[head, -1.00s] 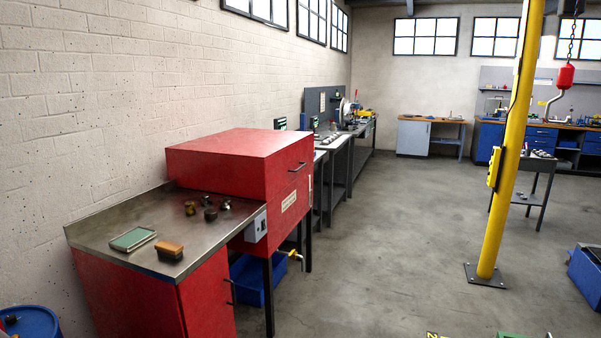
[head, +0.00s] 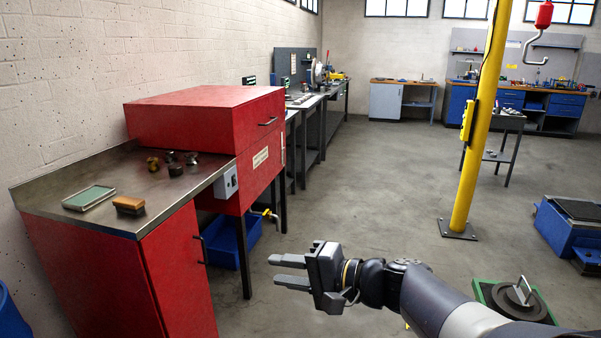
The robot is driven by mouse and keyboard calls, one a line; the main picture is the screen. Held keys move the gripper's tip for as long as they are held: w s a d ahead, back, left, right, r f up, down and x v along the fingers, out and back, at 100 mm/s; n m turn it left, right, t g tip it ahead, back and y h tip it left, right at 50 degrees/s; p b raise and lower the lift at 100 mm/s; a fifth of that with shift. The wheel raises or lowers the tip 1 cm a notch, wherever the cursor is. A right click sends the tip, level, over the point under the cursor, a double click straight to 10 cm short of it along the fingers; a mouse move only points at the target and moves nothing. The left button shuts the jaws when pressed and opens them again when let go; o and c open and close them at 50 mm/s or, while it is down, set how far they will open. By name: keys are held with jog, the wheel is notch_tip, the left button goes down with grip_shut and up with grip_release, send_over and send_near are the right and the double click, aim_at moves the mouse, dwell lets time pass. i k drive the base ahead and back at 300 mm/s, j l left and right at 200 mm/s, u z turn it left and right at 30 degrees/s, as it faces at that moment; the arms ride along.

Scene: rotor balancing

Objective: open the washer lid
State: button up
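The red washer stands against the left wall, with its red box-shaped lid (head: 205,118) down on the body.
A metal counter (head: 60,193) beside the washer holds a green-topped tray (head: 89,198), a brush (head: 129,205) and several small metal parts. A blue bin (head: 228,243) sits under the washer. A yellow post (head: 482,130) stands at right. The middle floor is clear.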

aim_at(220, 119)
jog(key=i, duration=3.2)
jog(key=i+u, duration=0.15)
jog(key=i, duration=0.3)
jog(key=i+l+u, duration=0.15)
jog(key=i, duration=0.35)
